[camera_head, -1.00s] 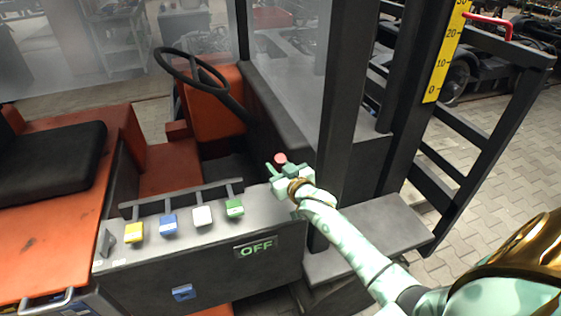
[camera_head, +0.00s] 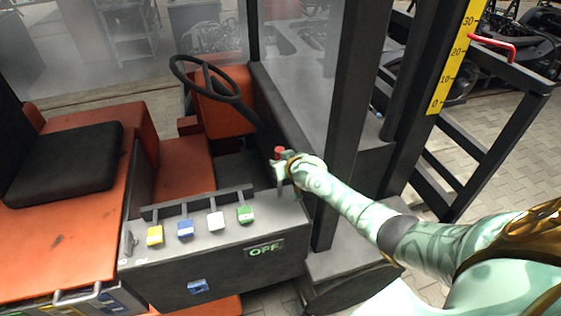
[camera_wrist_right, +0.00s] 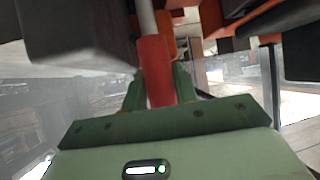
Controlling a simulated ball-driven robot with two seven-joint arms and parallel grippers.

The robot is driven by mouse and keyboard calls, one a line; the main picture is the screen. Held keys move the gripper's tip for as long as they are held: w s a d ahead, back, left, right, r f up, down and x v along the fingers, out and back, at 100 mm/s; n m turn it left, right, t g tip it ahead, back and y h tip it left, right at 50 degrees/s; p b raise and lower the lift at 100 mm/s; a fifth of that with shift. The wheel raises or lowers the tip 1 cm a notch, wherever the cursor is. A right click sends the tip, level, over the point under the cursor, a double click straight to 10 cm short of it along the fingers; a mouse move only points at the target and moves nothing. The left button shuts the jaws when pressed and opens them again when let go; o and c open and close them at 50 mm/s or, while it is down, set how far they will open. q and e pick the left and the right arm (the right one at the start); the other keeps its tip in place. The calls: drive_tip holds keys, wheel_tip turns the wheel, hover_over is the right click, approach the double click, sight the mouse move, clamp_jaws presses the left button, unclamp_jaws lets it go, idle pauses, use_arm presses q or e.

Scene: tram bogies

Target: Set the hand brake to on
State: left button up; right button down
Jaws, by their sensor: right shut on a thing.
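The hand brake lever has a red grip (camera_head: 279,151) and stands at the right end of the grey console (camera_head: 215,240). My right gripper (camera_head: 282,162) is at the grip, just below its top. In the right wrist view the red grip (camera_wrist_right: 155,68) lies between the two green fingers of my right gripper (camera_wrist_right: 158,88), which are shut on it. A pale rod runs on from the grip there. A sign (camera_head: 264,249) on the console's front reads OFF in green. My left gripper is not in view.
Levers with yellow (camera_head: 155,235), blue (camera_head: 185,229), white (camera_head: 216,222) and green (camera_head: 246,215) knobs stand left of the brake. A dark mast post (camera_head: 345,120) rises close to my right arm. The steering wheel (camera_head: 205,80) and black seat (camera_head: 65,165) are farther left.

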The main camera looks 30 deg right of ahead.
drive_tip(key=shift+r, duration=0.1)
drive_tip(key=c, duration=1.3)
unclamp_jaws()
drive_tip(key=shift+o, duration=1)
drive_tip(key=shift+w, duration=0.2)
drive_tip(key=shift+s, duration=0.1)
drive_tip(key=p+v, duration=0.3)
drive_tip(key=v, duration=1.3)
